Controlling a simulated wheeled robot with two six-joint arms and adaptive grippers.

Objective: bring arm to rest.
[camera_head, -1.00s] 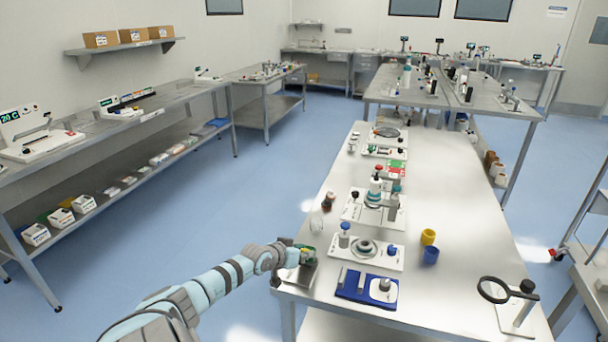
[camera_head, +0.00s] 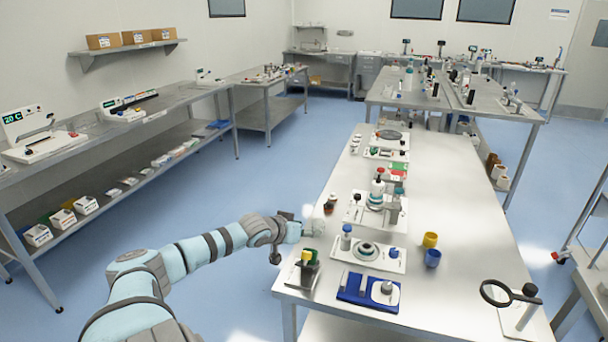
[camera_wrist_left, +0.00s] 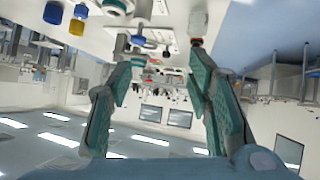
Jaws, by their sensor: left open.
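My left arm comes in from the left in the head view, and its gripper (camera_head: 312,228) is raised by the near left edge of the steel table (camera_head: 455,200). In the left wrist view the gripper (camera_wrist_left: 160,95) has its two teal-padded fingers apart with nothing between them. A grey holder with yellow and green pieces (camera_head: 304,262) stands on the table corner just below and in front of the gripper, apart from it. My right gripper is not in view.
A blue tray device (camera_head: 355,292), a white device with a round dish (camera_head: 367,251), a yellow cup (camera_head: 430,240) and a blue cup (camera_head: 432,258) stand nearby. A magnifier (camera_head: 510,294) is at the near right. The floor left of the table is clear.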

